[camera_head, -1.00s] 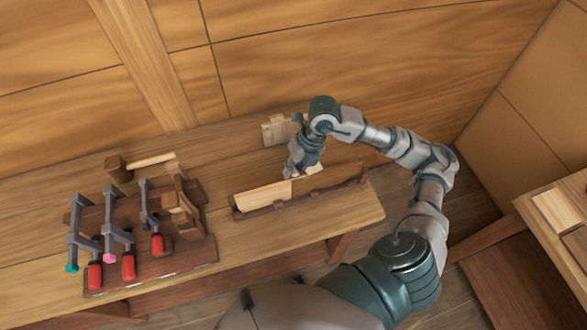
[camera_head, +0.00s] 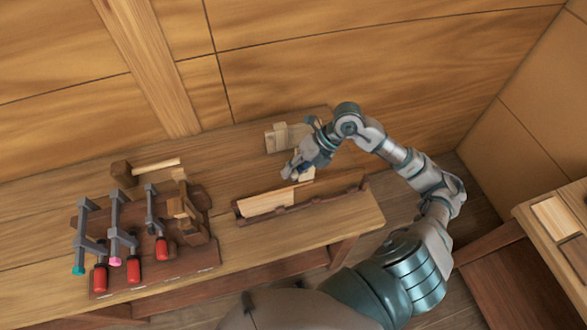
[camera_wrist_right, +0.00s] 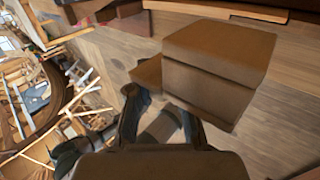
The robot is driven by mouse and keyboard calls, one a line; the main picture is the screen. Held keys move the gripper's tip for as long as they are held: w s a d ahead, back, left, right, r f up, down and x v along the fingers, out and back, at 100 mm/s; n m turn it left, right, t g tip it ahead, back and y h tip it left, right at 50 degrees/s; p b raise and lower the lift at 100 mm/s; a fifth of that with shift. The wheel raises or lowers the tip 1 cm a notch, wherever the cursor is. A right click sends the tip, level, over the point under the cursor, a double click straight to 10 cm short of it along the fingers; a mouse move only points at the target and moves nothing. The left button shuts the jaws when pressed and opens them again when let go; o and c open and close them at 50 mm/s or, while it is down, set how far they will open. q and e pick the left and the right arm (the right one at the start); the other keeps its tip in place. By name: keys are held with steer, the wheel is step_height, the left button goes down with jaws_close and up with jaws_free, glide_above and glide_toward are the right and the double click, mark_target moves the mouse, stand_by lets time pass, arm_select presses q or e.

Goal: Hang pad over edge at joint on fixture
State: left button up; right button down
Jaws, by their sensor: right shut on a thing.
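The fixture (camera_head: 325,197) is a long dark wooden cradle near the bench's front edge. A pale plank (camera_head: 265,203) stands in its left part and ends near the middle. My right gripper (camera_head: 294,171) is just behind and above the plank's right end, shut on a small pale piece (camera_head: 306,174), seemingly the pad. The fingers hide part of it, and I cannot tell whether it touches the plank. In the right wrist view, a large brown stepped block (camera_wrist_right: 215,70) fills the middle beside dark fingers (camera_wrist_right: 160,120); its identity is unclear. My left gripper is out of view.
A pale wooden block (camera_head: 280,138) stands at the bench's back, close behind the right gripper. A dark rack with red-handled clamps (camera_head: 132,268) and a mallet (camera_head: 122,173) are on the left. The bench top between rack and fixture is clear.

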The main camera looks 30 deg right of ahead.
arm_select(q)
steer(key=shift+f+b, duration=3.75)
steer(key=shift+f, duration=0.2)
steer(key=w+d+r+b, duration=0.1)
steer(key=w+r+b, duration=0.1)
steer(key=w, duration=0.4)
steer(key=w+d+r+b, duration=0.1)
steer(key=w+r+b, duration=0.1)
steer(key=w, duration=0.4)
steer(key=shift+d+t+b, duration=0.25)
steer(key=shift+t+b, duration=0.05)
steer(key=shift+b, duration=0.2)
arm_select(e)
step_height(320, 180, down, 17)
steer(key=shift+r, duration=0.1)
steer(key=c, duration=1)
jaws_free()
